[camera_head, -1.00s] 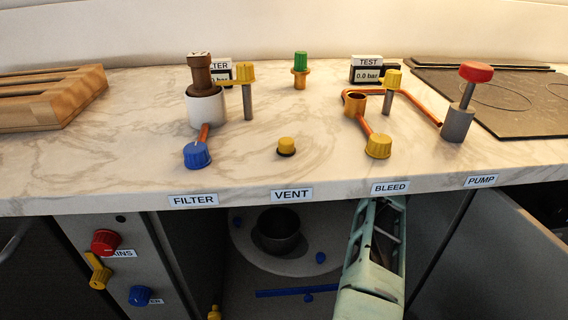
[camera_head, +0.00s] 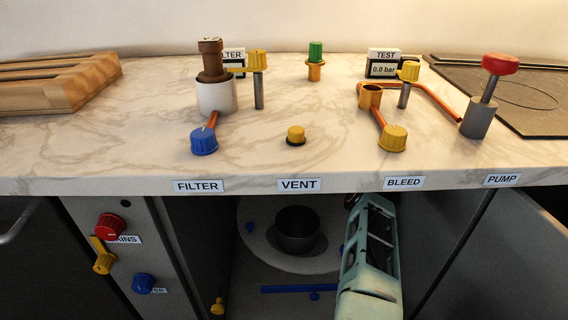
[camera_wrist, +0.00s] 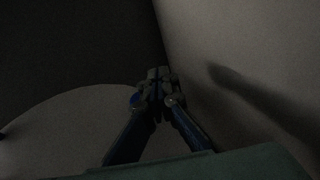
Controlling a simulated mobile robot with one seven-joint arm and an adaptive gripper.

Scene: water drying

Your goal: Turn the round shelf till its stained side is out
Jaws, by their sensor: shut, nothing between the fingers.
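The round shelf (camera_head: 270,255) is a pale disc inside the open cupboard under the counter. No stain is clear on the part I see. In the wrist view the shelf (camera_wrist: 70,125) is a dim pale disc at lower left. My gripper (camera_wrist: 158,76) is shut and empty, beside the shelf's right edge and near a cupboard wall; whether it touches the shelf I cannot tell. In the head view its fingers are hidden below the counter edge.
The counter's front edge (camera_head: 340,183) overhangs the cupboard opening. A blue bar (camera_head: 285,289) lies low in front of the shelf. A red knob (camera_head: 110,226) and other knobs are on the left panel. An open door (camera_head: 520,250) stands at right. Several fittings stand on the counter.

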